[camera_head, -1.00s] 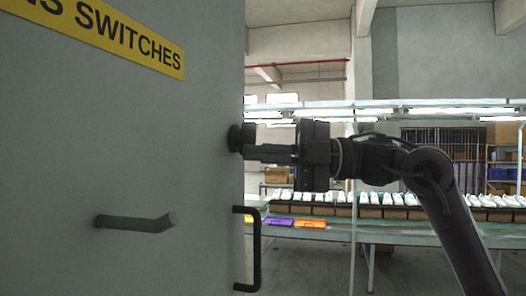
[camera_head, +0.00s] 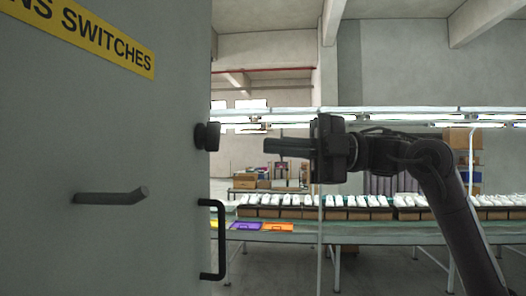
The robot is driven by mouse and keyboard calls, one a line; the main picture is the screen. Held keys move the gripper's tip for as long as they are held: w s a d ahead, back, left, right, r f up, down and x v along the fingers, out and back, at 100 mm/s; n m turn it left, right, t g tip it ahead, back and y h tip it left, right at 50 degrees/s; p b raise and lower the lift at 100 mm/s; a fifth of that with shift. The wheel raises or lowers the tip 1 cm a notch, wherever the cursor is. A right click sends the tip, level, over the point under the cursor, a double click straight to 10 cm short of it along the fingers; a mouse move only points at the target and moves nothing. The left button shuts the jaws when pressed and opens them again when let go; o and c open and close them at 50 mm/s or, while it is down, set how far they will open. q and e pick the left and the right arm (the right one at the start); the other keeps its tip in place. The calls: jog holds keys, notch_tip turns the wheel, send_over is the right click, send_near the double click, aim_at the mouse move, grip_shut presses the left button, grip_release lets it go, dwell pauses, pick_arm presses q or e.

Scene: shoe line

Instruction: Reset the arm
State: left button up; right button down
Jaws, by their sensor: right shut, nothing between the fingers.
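My right arm comes in from the lower right of the head view. Its dark gripper (camera_head: 268,146) points left, shut and empty, level with a black knob (camera_head: 206,136) on the edge of a large grey cabinet (camera_head: 120,120). A clear gap separates the fingertips from the knob. My left gripper is not in view.
The cabinet fills the left side, with a yellow sign (camera_head: 85,35), a lever handle (camera_head: 110,196) and a black pull handle (camera_head: 219,240). Behind, a conveyor line (camera_head: 380,238) carries several white shoes. Purple (camera_head: 246,226) and orange (camera_head: 278,226) trays lie at its left end.

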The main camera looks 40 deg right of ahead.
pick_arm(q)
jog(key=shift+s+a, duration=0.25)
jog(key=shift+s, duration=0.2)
pick_arm(e)
jog(key=shift+w+d+f, duration=0.1)
jog(key=shift+w+d, duration=0.1)
